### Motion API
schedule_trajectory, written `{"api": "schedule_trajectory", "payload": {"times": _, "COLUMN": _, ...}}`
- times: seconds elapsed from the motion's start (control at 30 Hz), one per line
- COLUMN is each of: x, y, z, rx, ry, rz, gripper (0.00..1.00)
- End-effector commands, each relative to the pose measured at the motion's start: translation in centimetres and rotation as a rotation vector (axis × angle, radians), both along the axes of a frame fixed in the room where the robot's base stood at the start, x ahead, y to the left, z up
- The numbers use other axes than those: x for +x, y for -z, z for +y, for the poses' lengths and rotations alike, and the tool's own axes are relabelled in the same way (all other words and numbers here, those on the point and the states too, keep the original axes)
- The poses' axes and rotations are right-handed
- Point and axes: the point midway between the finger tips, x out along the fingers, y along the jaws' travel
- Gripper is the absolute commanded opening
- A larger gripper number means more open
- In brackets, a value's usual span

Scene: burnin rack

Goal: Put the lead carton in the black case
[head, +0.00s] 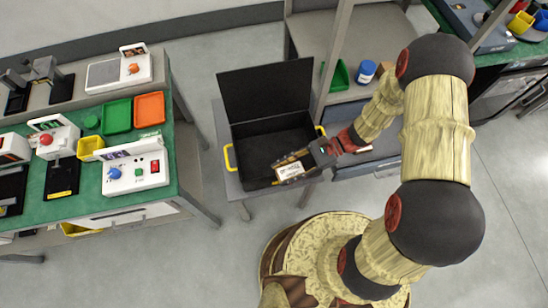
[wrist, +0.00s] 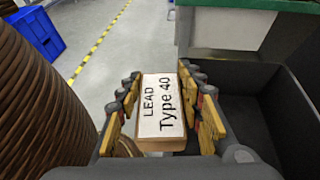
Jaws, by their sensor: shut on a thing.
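The lead carton (wrist: 161,107) is a small box with a white label reading "LEAD Type 40" in the wrist view. My gripper (wrist: 163,100) is shut on it, with a finger along each side. In the head view the carton (head: 290,171) is at the tip of my gripper (head: 297,163), over the front right part of the open black case (head: 255,150). The case has a raised lid at the back and yellow handles on its sides. I cannot tell whether the carton touches the case floor.
The case stands on a small grey table (head: 222,128). A blue jar (head: 365,72) and a green bin (head: 336,77) stand on a shelf behind right.

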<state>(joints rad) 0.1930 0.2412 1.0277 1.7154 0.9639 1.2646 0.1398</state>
Motion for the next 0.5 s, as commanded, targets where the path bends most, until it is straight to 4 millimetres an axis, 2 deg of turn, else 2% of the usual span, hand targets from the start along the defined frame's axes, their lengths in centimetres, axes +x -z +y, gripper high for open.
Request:
{"api": "schedule_trajectory", "payload": {"times": 0.1, "x": 1.8, "y": -0.1, "z": 0.6, "rx": -0.001, "ry": 0.092, "rz": -0.001, "gripper": 0.11}}
{"api": "schedule_trajectory", "payload": {"times": 0.27, "x": 3.3, "y": 0.5, "z": 1.7, "rx": -0.001, "ry": 0.128, "rz": -0.002, "gripper": 0.11}}
{"api": "schedule_trajectory", "payload": {"times": 0.5, "x": 6.6, "y": 3.0, "z": 5.5, "rx": 0.000, "ry": 0.125, "rz": -0.003, "gripper": 0.11}}
